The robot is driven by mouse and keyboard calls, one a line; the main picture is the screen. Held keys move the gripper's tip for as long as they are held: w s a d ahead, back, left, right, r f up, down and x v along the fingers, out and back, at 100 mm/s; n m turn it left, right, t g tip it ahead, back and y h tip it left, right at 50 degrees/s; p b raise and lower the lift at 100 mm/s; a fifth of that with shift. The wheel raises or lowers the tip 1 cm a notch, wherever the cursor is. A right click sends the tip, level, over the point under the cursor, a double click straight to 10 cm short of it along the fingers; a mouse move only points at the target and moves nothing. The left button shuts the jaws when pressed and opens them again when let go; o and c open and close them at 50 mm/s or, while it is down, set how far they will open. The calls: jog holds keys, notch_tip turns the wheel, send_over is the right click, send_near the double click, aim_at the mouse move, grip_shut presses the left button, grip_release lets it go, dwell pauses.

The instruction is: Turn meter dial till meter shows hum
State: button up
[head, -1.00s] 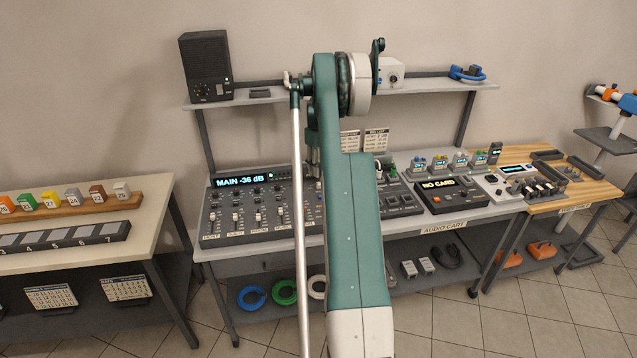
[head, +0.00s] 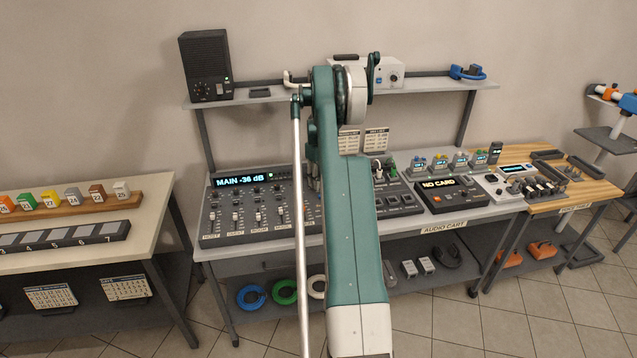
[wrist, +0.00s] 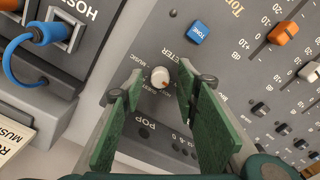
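The meter dial (wrist: 160,77) is a small round pale knob with an orange-brown mark at its lower right edge, on a grey panel in the wrist view. "METER" and "MUSIC" are printed near it; other small lettering is hard to read. My gripper (wrist: 162,88) is open, its two green fingers on either side of the dial, apart from each other. I cannot tell whether they touch the dial. In the head view my arm hides the gripper and dial. The mixer display (head: 240,182) there reads "MAIN -36 dB".
Near the dial are a blue "TONE" button (wrist: 198,32), an orange fader cap (wrist: 283,33) and a blue cable plug (wrist: 40,36) at upper left. In the head view, a "NO CARD" unit (head: 440,184) stands right of the mixer; a speaker (head: 206,66) sits on the shelf above.

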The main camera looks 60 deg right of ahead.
jog(key=shift+f, duration=0.25)
jog(key=shift+c, duration=0.3)
jog(key=c, duration=0.8)
jog(key=shift+m, duration=0.4)
jog(key=m+b, duration=0.2)
jog(key=m, duration=0.1)
jog(key=shift+f, duration=0.1)
jog(key=m+b, duration=0.1)
jog(key=m, duration=0.4)
